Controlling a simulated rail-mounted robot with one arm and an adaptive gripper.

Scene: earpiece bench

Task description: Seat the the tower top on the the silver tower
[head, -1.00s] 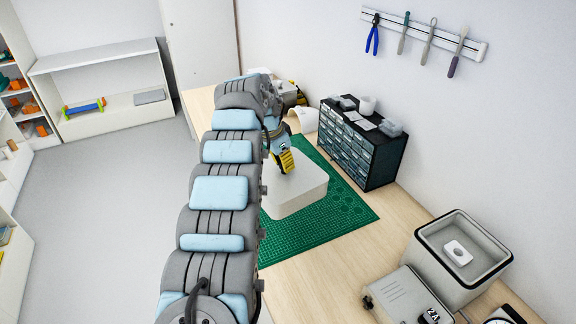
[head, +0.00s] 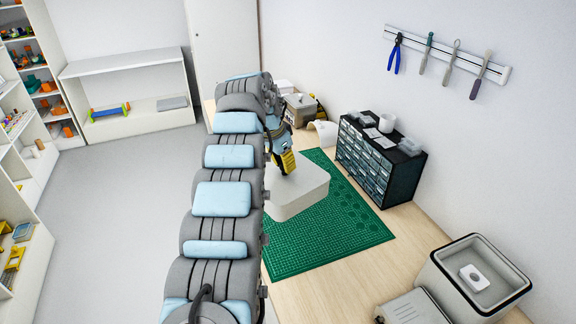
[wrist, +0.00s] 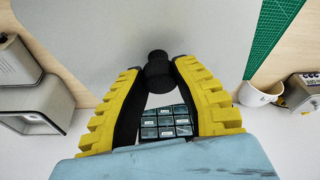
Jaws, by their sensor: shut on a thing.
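My gripper (head: 287,163) hangs over a pale grey rounded block (head: 305,195) on the green mat. In the wrist view my gripper's yellow fingers (wrist: 158,70) are shut on a small black round piece with a narrower end, which I take to be the tower top (wrist: 158,72). It sits between the fingertips, with the pale block's surface behind it. I cannot tell whether it touches anything below. I cannot make out a silver tower in either view. The held piece is too small or hidden in the head view.
The green mat (head: 340,235) lies around the block. A dark drawer cabinet (head: 375,165) with loose parts on top stands right of it. A white mug (head: 324,133) and a grey machine (head: 299,110) are behind. A grey bin (head: 470,300) holds a white piece at the front right.

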